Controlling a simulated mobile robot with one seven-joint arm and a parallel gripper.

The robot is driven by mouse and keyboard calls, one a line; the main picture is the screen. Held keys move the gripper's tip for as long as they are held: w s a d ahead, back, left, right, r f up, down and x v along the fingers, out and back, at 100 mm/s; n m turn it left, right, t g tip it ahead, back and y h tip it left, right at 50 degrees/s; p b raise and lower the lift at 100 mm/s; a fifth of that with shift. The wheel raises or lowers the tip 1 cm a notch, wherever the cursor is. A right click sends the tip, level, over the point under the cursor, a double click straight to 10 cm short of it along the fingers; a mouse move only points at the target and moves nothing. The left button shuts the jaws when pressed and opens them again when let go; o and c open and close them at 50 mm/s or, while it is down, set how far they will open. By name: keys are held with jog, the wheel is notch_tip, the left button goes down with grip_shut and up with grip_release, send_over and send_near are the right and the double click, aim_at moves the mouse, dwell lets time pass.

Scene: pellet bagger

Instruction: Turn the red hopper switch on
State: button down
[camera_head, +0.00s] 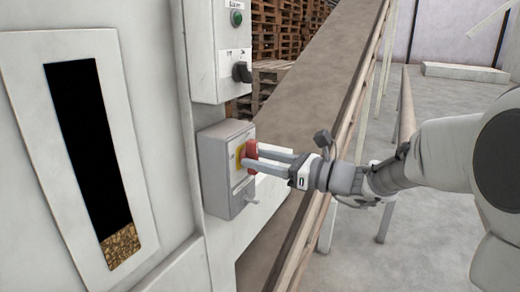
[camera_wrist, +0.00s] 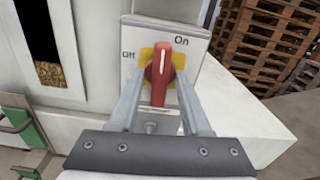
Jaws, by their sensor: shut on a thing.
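The red hopper switch (camera_head: 251,149) is on a yellow plate on the front of a grey box (camera_head: 213,155). The fingertips cover part of the handle's sides.
Above the box is a white panel (camera_head: 216,50) with a green button (camera_head: 236,18) and a black knob (camera_head: 242,72). A sight window (camera_head: 92,150) at the left shows pellets at its bottom. An inclined conveyor (camera_head: 318,75) runs behind my gripper. Wooden pallets (camera_head: 270,35) stand behind.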

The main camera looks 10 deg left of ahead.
jog(key=shift+m+p, duration=0.35)
jog(key=shift+m, duration=0.15)
jog(key=c, duration=0.7)
grip_release()
jog(key=shift+d, duration=0.1)
jog(key=b+v, duration=0.1)
jog(key=v, duration=1.6)
jog(key=shift+s+d+f, duration=0.1)
